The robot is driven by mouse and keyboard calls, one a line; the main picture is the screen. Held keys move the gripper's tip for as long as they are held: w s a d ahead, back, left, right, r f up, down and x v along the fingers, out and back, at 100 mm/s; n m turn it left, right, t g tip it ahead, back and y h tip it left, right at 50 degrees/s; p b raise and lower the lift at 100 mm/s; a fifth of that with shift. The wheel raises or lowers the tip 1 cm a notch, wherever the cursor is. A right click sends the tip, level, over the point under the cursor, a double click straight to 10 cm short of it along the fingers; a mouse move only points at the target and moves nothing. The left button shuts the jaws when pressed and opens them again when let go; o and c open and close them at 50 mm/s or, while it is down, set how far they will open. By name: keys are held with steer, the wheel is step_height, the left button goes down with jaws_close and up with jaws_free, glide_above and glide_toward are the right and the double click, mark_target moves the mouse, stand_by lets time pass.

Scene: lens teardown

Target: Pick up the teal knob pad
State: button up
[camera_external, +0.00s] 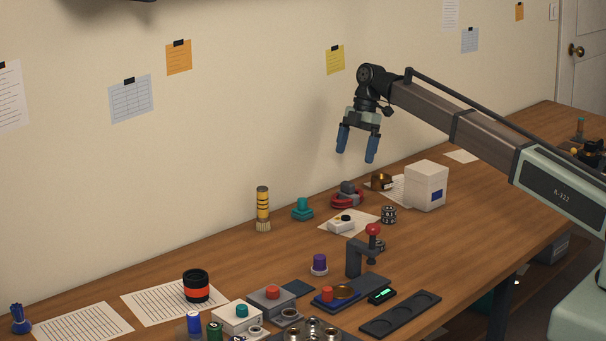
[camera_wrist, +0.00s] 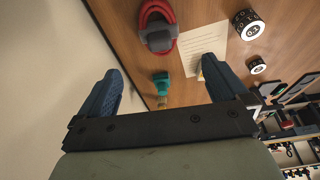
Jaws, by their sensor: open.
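The teal knob pad (camera_external: 302,209) stands upright on the wooden table near the wall, a small teal block with a knob on top. It also shows in the wrist view (camera_wrist: 161,79), small and between my fingers in the picture. My gripper (camera_external: 356,154) is open and empty, with blue fingers pointing down. It hangs well above the table, up and to the right of the pad in the external view. In the wrist view both fingers (camera_wrist: 162,66) are spread apart and touch nothing.
A yellow-banded brush (camera_external: 263,207) stands left of the pad. A red and grey item (camera_external: 347,195) and a white device on paper (camera_external: 341,225) lie to its right. A white box (camera_external: 427,187) stands farther right. Bare table lies in front of the pad.

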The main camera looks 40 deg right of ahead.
steer(key=shift+c, duration=0.2)
steer(key=shift+c, duration=1.3)
steer(key=m+t, duration=0.4)
steer(key=m, duration=0.7)
glide_toward(302, 199)
steer(key=shift+h, duration=0.4)
steer(key=shift+a+x, duration=0.2)
steer(key=shift+x, duration=2.35)
steer(key=shift+a+x, duration=0.15)
steer(key=shift+x, duration=2.35)
